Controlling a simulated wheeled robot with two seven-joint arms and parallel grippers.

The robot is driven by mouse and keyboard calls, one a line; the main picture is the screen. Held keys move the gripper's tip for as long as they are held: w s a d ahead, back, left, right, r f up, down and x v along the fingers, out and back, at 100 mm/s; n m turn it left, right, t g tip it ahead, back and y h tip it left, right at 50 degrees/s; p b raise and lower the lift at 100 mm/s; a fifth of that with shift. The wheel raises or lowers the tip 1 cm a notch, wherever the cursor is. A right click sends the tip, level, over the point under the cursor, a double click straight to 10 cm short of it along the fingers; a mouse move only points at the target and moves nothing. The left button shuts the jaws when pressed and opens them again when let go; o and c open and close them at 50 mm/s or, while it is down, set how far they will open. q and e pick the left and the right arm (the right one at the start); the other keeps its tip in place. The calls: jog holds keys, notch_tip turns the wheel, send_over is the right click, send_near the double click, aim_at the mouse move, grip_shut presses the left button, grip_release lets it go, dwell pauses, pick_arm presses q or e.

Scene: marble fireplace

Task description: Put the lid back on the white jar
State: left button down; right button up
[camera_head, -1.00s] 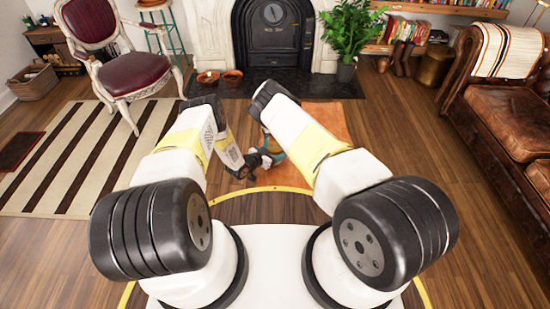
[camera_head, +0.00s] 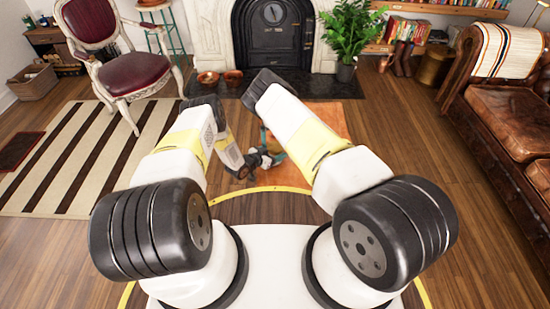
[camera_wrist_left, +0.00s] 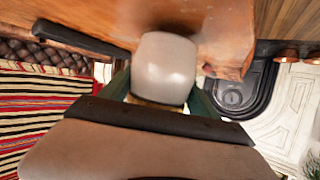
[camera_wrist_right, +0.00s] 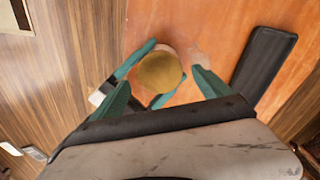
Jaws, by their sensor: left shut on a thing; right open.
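The white jar (camera_wrist_left: 165,65) stands on the orange-brown wooden table (camera_wrist_left: 232,30), which appears at the top of the tilted left wrist view. My left gripper (camera_wrist_left: 160,98) is shut on the round tan-brown lid (camera_wrist_right: 160,72), at the jar's top end. The lid covers most of the jar in the right wrist view; I cannot tell if they touch. My right gripper (camera_wrist_right: 158,88) is open, its teal fingers apart on either side of the lid and jar in that view. In the head view my arms hide the jar.
A flat black object (camera_wrist_right: 265,70) lies on the table beside the jar; it also shows in the left wrist view (camera_wrist_left: 80,38). A red armchair (camera_head: 133,72) and a leather sofa (camera_head: 510,120) flank the open wood floor. A fireplace (camera_head: 272,35) stands behind.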

aim_at(275, 147)
jog(key=shift+r, duration=0.55)
jog(key=shift+c, duration=0.9)
jog(key=shift+r+n, duration=0.3)
jog(key=shift+n, duration=0.2)
jog(key=n, duration=0.1)
jog(key=r+n, duration=0.1)
jog(key=n, duration=0.2)
jog(key=shift+w+d+r+n, duration=0.1)
jog(key=shift+d+r+n, duration=0.05)
jog(key=shift+r+n, duration=0.25)
jog(key=n, duration=0.1)
jog(key=r+n, duration=0.1)
jog(key=n, duration=0.1)
jog(key=shift+r+n, duration=0.1)
jog(key=shift+n, duration=0.2)
jog(key=shift+a+f, duration=0.2)
jog(key=shift+f, duration=3.8)
jog(key=shift+s, duration=0.2)
jog(key=shift+c, duration=0.5)
